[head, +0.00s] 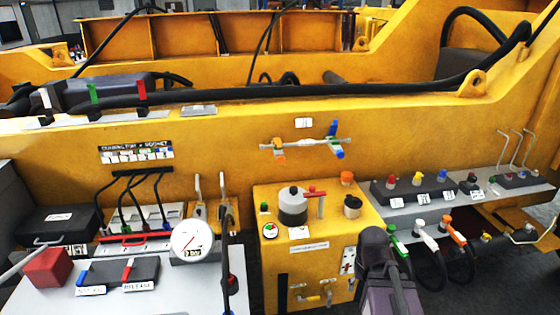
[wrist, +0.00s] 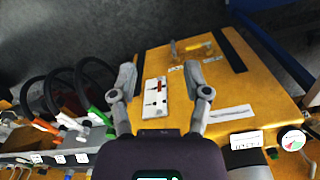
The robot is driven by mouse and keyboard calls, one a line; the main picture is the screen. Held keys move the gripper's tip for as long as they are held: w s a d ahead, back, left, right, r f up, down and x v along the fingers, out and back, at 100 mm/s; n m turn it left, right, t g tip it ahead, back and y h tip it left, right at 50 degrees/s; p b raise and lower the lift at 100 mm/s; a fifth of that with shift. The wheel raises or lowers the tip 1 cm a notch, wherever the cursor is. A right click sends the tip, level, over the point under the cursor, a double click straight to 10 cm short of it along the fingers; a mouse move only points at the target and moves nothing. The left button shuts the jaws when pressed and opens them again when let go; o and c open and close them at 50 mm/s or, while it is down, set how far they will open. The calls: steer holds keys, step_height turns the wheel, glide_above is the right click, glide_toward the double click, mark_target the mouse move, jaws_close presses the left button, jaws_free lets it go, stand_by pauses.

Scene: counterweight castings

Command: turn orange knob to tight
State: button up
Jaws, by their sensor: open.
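An orange knob (head: 346,177) stands on the top of the yellow box, at its back right. Other orange parts show too: an orange handle (head: 278,150) on the pipe along the beam, and an orange-ended connector (head: 457,228) at the right. I cannot tell which the task means, and no "tight" mark is readable. My gripper (wrist: 163,94) is open and empty in the wrist view, its fingers spread over the front of the yellow box. A white panel (wrist: 154,98) with a red lever shows between the fingers. My dark wrist (head: 376,248) stands before the box's right side in the head view.
The yellow box (head: 265,280) also bears a grey-and-white canister (head: 292,207), a red lever (head: 316,193) and a black-topped cup (head: 352,206). Hoses (head: 430,265) hang to the right. A round gauge (head: 190,240) and a grey bench (head: 60,300) are at the left.

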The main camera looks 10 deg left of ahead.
steer(key=w+n, duration=0.1)
steer(key=w+d+t+h, duration=0.1)
steer(key=w, duration=0.1)
steer(key=w+n+t+h, duration=0.1)
steer(key=shift+w+d+n, duration=0.3)
steer(key=shift+w+d, duration=0.05)
steer(key=w+a+r+n+t+h+b, duration=0.1)
steer(key=w+a+r+n+t+h, duration=0.1)
steer(key=w+r+n+t, duration=0.4)
steer(key=w+a+r+n+t+h+b, duration=0.1)
steer(key=w+a+r+n+t, duration=0.15)
steer(key=w+n, duration=0.75)
steer(key=n+t+y, duration=0.7)
steer(key=n+y, duration=0.3)
steer(key=n, duration=1.3)
glide_toward(281, 160)
steer(key=v, duration=0.3)
steer(key=shift+s+b, duration=0.15)
steer(key=shift+b, duration=0.15)
steer(key=x, duration=1.4)
steer(key=shift+d+f, duration=0.1)
steer(key=shift+d, duration=0.05)
steer(key=shift+s, duration=0.1)
